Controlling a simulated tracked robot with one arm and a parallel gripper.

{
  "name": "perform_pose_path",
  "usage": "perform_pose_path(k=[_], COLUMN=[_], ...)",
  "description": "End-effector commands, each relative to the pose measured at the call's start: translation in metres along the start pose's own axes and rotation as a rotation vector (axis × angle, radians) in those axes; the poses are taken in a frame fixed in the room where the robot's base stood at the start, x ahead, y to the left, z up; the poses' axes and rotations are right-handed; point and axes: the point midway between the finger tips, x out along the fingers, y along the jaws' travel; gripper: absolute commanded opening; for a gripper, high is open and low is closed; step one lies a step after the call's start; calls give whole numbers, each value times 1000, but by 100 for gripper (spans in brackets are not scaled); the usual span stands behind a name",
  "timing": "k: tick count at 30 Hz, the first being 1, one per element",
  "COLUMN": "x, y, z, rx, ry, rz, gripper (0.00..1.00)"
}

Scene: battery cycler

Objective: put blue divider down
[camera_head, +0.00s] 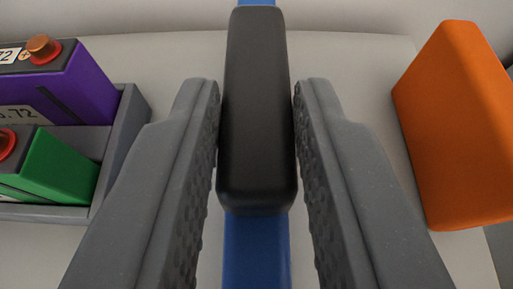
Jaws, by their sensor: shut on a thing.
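My gripper (257,130) shows its two grey textured fingers in the head camera view. They are shut on the black block-like handle (257,110) of the blue divider (257,250). Blue parts of the divider show below the handle and a little above it. The handle stands lengthwise between the fingers. The divider's lower edge is hidden, so I cannot tell whether it touches the surface.
A grey tray (118,150) at the left holds a purple battery (75,90) and a green battery (55,165) with copper and red terminals. An orange block (455,130) stands at the right. Pale bare surface (345,65) lies between them.

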Motion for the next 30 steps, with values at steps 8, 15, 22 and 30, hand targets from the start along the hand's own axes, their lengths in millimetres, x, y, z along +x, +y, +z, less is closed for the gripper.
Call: perform_pose_path(k=[8, 15, 22, 30], x=[0, -4, -28, -68], y=[0, 0, -1, -1], z=[-1, -1, -3, -2], rx=[0, 0, -1, 0], ry=[0, 0, 2, 3], rz=[0, -1, -2, -1], gripper=[44, 44, 44, 44])
